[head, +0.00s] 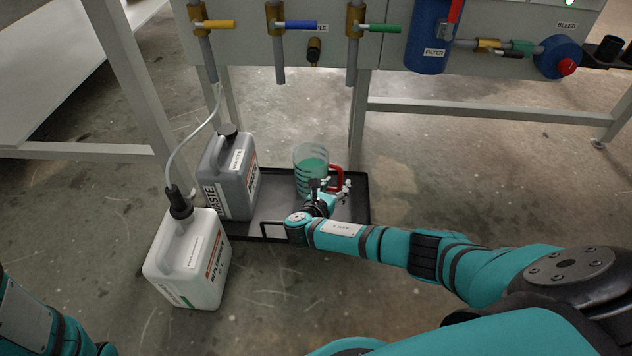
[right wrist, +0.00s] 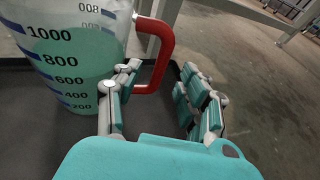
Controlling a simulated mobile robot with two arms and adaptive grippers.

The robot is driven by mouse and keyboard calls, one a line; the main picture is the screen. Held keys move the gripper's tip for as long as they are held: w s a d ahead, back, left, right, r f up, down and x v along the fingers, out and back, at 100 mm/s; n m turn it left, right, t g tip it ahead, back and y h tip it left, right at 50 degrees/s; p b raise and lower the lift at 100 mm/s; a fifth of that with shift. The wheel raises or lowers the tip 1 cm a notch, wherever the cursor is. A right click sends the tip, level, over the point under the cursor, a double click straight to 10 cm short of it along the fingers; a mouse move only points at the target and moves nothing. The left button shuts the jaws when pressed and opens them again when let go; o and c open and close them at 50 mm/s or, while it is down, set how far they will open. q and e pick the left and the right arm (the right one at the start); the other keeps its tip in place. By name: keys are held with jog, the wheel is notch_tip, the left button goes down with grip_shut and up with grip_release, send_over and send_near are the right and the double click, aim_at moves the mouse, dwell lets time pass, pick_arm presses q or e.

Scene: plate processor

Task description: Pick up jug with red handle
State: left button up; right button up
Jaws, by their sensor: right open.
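The jug (head: 310,168) is clear with a red handle (head: 337,178) and holds teal liquid; it stands upright on a black tray (head: 272,208) on the floor. In the right wrist view the jug (right wrist: 70,60) fills the left side, with its handle (right wrist: 157,55) to its right. My right gripper (head: 338,188) is at the handle. In the right wrist view its open fingers (right wrist: 158,80) stand either side of the handle's lower part, the left ones close to it. I cannot tell whether they touch it. My left arm shows at the lower left; its gripper is out of view.
A grey waste container (head: 228,178) stands on the tray, left of the jug. A white container (head: 187,262) with a tube stands on the floor in front. A bench with valves (head: 300,25) and a blue filter (head: 428,35) overhangs behind. The floor to the right is clear.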

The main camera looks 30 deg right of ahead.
jog(key=shift+w+d+f+b, duration=0.4)
jog(key=shift+d+f, duration=0.05)
jog(key=shift+d, duration=0.15)
jog(key=shift+w+d+r, duration=0.1)
jog(key=shift+w+d, duration=0.1)
jog(key=shift+d, duration=0.05)
jog(key=shift+c, duration=0.3)
grip_shut()
jog(key=shift+r, duration=0.1)
